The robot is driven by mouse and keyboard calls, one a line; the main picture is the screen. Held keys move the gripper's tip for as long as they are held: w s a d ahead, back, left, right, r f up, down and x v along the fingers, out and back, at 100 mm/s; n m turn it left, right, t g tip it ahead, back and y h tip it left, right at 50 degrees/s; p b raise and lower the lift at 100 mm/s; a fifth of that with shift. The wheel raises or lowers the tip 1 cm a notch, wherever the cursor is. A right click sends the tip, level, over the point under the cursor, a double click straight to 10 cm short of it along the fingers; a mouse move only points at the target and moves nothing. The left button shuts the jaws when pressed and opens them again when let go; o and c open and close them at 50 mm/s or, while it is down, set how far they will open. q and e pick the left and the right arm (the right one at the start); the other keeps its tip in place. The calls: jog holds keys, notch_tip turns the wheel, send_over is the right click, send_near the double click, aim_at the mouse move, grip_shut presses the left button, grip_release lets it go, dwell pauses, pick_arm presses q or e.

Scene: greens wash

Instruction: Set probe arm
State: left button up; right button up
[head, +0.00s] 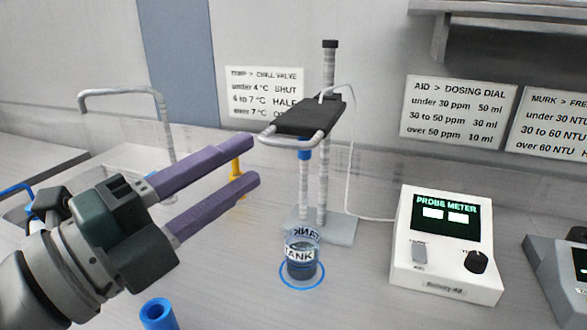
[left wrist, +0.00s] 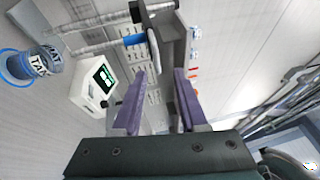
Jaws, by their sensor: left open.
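The probe arm (head: 306,117) is a black bar with a grey loop handle (head: 292,140), raised on a grey post (head: 329,75). A probe with a blue collar (head: 304,150) hangs from it above the beaker labelled TANK (head: 302,262). I cannot tell whether its tip is inside. My left gripper (head: 254,161), with two purple fingers, is open and empty, just left of the handle and apart from it. In the left wrist view the fingers (left wrist: 160,78) point towards the dark arm (left wrist: 172,38), and the beaker (left wrist: 38,65) shows at left. My right gripper is not in view.
A white probe meter (head: 440,250) with a lit screen stands right of the stand, joined by a cable. A blue ring (head: 302,287) surrounds the beaker's foot. A yellow post (head: 236,168) stands behind my fingers. A blue tube (head: 158,313) is at the front, and a tap (head: 125,92) at left.

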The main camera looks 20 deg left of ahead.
pick_arm(q)
jog(key=shift+v, duration=1.2)
jog(key=s+f+n+g+y, duration=0.4)
jog(key=f+n+g+y, duration=0.25)
jog(key=f+n, duration=0.4)
jog(key=s+a+n+g+y+p, duration=0.25)
jog(key=s+n+g, duration=0.55)
jog(key=s+n, duration=0.45)
notch_tip(320, 180, up, 36)
jog(key=m+p, duration=0.1)
jog(key=p, duration=3.6)
jog(key=shift+s+d+h, duration=0.3)
jog(key=shift+s+h, duration=0.05)
jog(key=shift+h, duration=0.05)
jog(key=shift+r, duration=0.15)
